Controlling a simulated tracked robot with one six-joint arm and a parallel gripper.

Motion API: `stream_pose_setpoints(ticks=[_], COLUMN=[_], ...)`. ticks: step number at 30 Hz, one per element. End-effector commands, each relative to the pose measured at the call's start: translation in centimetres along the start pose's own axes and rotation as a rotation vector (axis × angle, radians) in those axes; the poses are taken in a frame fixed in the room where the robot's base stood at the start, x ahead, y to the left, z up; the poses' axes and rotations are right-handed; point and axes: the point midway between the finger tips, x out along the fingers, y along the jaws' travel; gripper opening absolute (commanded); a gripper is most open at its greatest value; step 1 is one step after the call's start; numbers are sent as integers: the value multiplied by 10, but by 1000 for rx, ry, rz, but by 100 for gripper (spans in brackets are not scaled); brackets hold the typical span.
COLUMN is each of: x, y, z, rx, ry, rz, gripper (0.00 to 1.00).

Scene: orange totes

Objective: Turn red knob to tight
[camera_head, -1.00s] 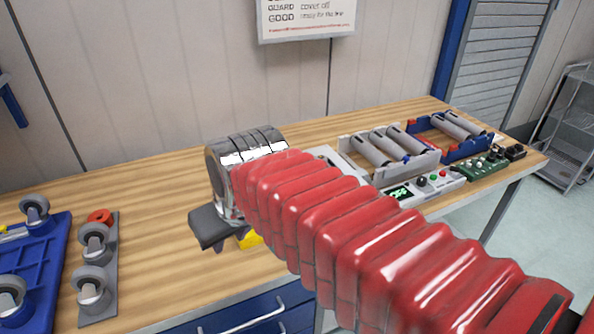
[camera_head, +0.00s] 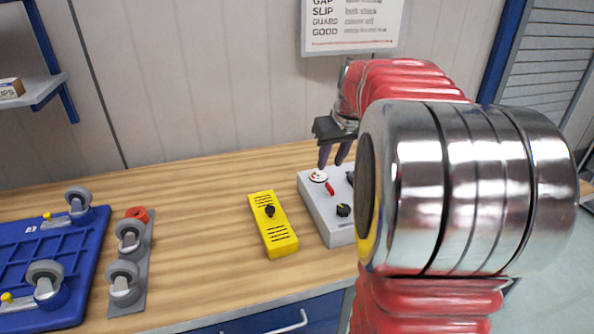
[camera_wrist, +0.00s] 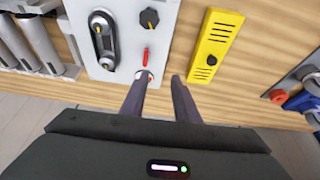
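A grey box (camera_head: 320,220) stands on the bench, with a slim red knob (camera_head: 329,188) beside a small white dial (camera_head: 318,176). In the wrist view the red knob (camera_wrist: 146,55) lies just beyond my left fingertip, which partly covers the dial. My gripper (camera_head: 333,160) hangs above the back of the box, fingers pointing down. The wrist view shows my gripper (camera_wrist: 160,77) open, with an empty gap between the fingers. The fingers look apart from the knob; I cannot tell their exact height. No tight marking is readable.
A black knob (camera_wrist: 149,18) and a belt on pulleys (camera_wrist: 103,40) share the grey box. A yellow box (camera_head: 273,235) stands beside it. A caster rack (camera_head: 145,262) and blue tray (camera_head: 45,260) are farther left. Bare wood lies between the rack and yellow box.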

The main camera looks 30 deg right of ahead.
Motion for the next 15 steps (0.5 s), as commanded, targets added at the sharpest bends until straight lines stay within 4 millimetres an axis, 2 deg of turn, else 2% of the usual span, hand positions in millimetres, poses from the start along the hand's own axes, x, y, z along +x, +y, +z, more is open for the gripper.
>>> stream_pose_setpoints(ticks=[1,3,6,15], x=[6,10,13,13], y=[15,28,37,39], z=[-3,-6,-8,-8], rx=[10,18,21,22], ry=[-3,-4,-4,-3], rz=[3,5,6,7], gripper=[28,28,28,28])
